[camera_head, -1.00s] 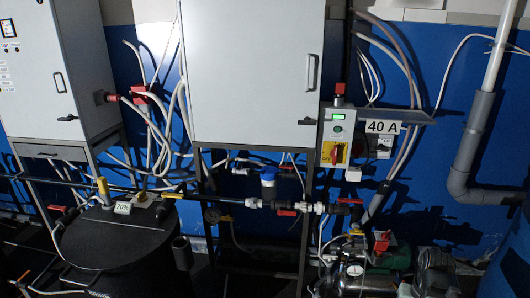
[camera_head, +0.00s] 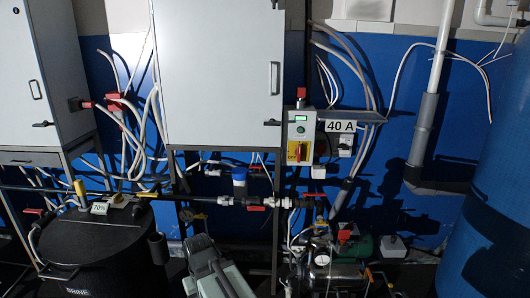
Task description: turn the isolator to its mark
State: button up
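The isolator (camera_head: 298,152) is a red rotary handle on a yellow plate, low on the front of a grey control box (camera_head: 301,130) right of centre. Its handle looks roughly upright, but it is too small to tell its exact angle or to make out a mark. A green display (camera_head: 301,116) is lit above it, and a red button (camera_head: 301,92) stands on top of the box. A grey part of my arm shows at the bottom centre, well below and left of the isolator. I cannot make out my gripper's fingers, and nothing touches the isolator.
A "40 A" sign (camera_head: 340,126) and a grey socket box (camera_head: 346,145) sit right of the isolator. Pipes with red valve handles (camera_head: 256,208) run below it. A pump (camera_head: 330,262) stands beneath. A black brine tank (camera_head: 100,250) is left, a blue tank (camera_head: 492,190) right.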

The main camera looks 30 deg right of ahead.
aim_at(299, 151)
jog(key=u, duration=0.15)
jog(key=i, duration=1)
jog(key=z, duration=0.05)
